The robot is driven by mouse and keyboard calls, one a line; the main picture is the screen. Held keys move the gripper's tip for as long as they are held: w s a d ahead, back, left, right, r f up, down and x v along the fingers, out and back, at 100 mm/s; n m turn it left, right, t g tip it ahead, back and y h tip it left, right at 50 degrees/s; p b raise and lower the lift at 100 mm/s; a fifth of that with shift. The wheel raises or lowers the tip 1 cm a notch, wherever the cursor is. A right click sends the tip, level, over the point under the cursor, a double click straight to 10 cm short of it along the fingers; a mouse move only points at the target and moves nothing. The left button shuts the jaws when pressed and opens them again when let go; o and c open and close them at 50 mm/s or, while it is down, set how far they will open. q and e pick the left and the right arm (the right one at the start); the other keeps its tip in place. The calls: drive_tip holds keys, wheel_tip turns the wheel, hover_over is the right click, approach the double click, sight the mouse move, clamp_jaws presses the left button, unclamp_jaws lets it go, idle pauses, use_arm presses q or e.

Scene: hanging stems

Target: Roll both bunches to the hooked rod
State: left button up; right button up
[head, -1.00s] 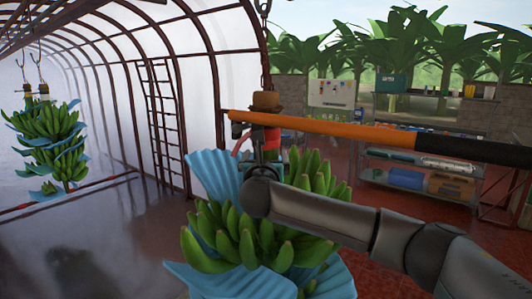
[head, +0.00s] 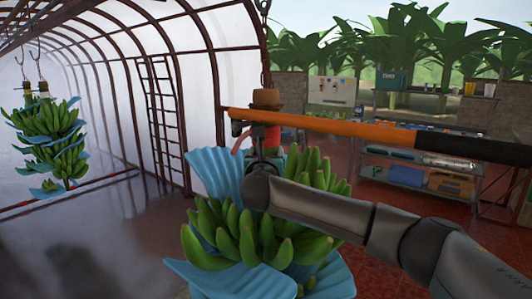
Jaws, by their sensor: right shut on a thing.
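The near banana bunch (head: 245,235) hangs upright from a chain, green with blue sheets between its hands. Its brown stem top (head: 265,98) shows above the orange rod. My right gripper (head: 262,143) is at the stem, just below the rod, and is shut on it; its fingers are partly hidden. My right forearm crosses in front of the fruit. The orange and black rod (head: 330,126) runs across the stem from the right; whether it touches is unclear. More bunches (head: 50,140) hang far left, overlapping, with two stem tops showing. My left gripper is out of view.
A metal shelf (head: 415,172) with boxes stands at the back right, before a low wall and banana plants. A ladder (head: 163,120) leans by the tunnel's clear wall. The floor between the near and far bunches is open.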

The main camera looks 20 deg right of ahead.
clamp_jaws()
idle(0.5)
